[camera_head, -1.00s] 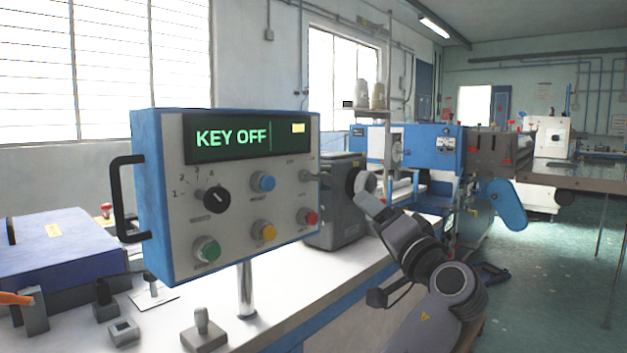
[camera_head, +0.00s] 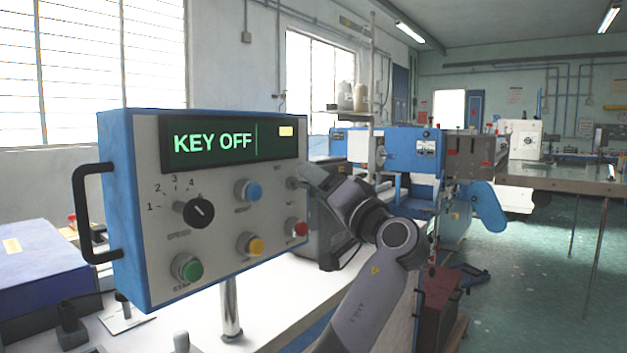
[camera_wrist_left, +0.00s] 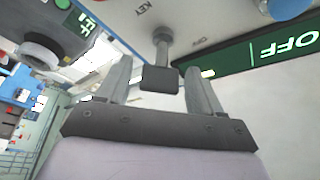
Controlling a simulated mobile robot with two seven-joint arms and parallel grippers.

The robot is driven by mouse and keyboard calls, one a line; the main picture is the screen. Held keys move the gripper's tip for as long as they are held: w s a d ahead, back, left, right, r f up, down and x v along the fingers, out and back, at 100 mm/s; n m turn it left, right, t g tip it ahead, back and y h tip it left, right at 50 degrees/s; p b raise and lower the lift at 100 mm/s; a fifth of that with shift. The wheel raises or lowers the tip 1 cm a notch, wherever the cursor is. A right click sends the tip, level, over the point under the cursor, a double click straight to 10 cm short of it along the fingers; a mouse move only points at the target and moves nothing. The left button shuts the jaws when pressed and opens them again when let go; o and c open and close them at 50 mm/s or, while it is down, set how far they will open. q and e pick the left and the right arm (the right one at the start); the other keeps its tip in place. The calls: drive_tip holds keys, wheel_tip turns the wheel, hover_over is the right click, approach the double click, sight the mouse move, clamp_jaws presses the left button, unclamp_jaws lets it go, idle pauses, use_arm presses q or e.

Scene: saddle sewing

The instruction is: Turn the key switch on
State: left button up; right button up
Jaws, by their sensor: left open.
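The control panel (camera_head: 230,215) is a blue and light grey box. Its display (camera_head: 225,143) reads KEY OFF. The key switch (camera_head: 295,183) sits at the panel's right edge, below the display. My left gripper (camera_head: 310,174) is at that edge, right by the key switch, which it partly covers. In the left wrist view, the key (camera_wrist_left: 160,80) has a metal stem and a dark square head. It stands between the two spread fingers of my left gripper (camera_wrist_left: 157,67), with visible gaps on both sides. My right gripper is not in view.
The panel carries a black selector knob (camera_head: 199,212), a blue button (camera_head: 250,191), a yellow button (camera_head: 251,244), a green button (camera_head: 187,268) and a red button (camera_head: 297,227). A black handle (camera_head: 84,215) is on its left side. A grey machine stands close behind my gripper.

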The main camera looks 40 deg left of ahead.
use_arm(q)
drive_tip(key=shift+x, duration=0.95)
drive_tip(key=c, duration=1)
drive_tip(key=shift+o, duration=0.2)
